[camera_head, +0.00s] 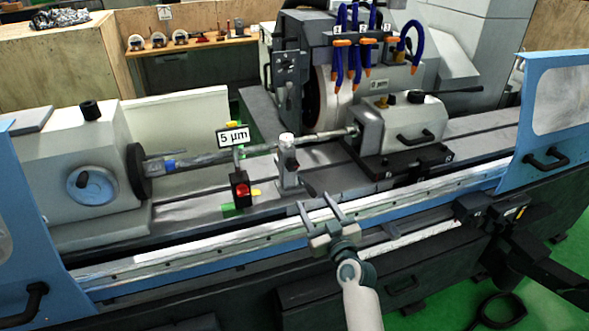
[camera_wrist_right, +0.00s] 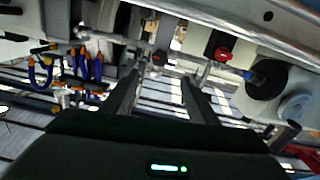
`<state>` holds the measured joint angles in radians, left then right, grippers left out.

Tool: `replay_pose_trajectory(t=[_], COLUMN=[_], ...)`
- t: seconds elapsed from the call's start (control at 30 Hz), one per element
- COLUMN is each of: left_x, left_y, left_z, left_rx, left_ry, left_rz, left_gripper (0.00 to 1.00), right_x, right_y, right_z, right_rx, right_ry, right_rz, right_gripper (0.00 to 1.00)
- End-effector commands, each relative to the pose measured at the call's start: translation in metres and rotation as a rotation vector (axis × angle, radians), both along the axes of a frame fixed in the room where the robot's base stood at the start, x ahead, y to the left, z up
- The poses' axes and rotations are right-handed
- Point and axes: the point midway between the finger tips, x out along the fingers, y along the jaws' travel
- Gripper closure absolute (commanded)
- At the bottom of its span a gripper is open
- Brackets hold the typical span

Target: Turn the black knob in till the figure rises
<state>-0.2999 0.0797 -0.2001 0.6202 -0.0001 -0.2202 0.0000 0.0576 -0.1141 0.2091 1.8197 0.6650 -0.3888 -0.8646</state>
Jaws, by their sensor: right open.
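A small black knob (camera_head: 311,190) sits at the front of the grey steady rest (camera_head: 287,160); in the right wrist view a dark knob (camera_wrist_right: 158,57) shows just beyond the fingertips, between them. My right gripper (camera_head: 314,201) is open and empty, its two fingers pointing at the knob from the front; the fingers also show in the right wrist view (camera_wrist_right: 161,80). I cannot tell whether they touch it. A sign reading 5 µm (camera_head: 233,137) stands above the long workpiece shaft (camera_head: 262,148).
A red knob (camera_head: 242,190) on a black block stands left of the steady rest. The headstock (camera_head: 85,150) is at left, the tailstock (camera_head: 412,125) at right. Blue hoses (camera_head: 355,55) hang behind. The blue front rail (camera_head: 200,250) runs below my gripper.

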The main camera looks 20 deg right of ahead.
Motion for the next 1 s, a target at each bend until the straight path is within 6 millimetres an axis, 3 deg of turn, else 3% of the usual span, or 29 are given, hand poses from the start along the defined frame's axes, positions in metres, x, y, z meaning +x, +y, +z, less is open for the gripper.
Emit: replay_pose_trajectory(t=[0.37, 0.77, 1.0], left_x=[0.000, 0.000, 0.000], left_y=[0.000, 0.000, 0.000], left_z=[0.000, -0.002, -0.019], left_rx=[0.000, 0.000, 0.000], left_ry=[0.000, 0.000, 0.000], left_rz=[0.000, 0.000, 0.000], left_gripper=[0.46, 0.46, 0.46], right_x=[0.024, 0.090, 0.128], right_y=[0.001, 0.003, 0.005], right_z=[0.001, 0.001, -0.002], right_rx=[0.002, 0.004, 0.003], right_ry=[-0.001, -0.001, -0.001], right_rz=[0.000, 0.000, 0.000], right_gripper=[0.46, 0.46, 0.46])
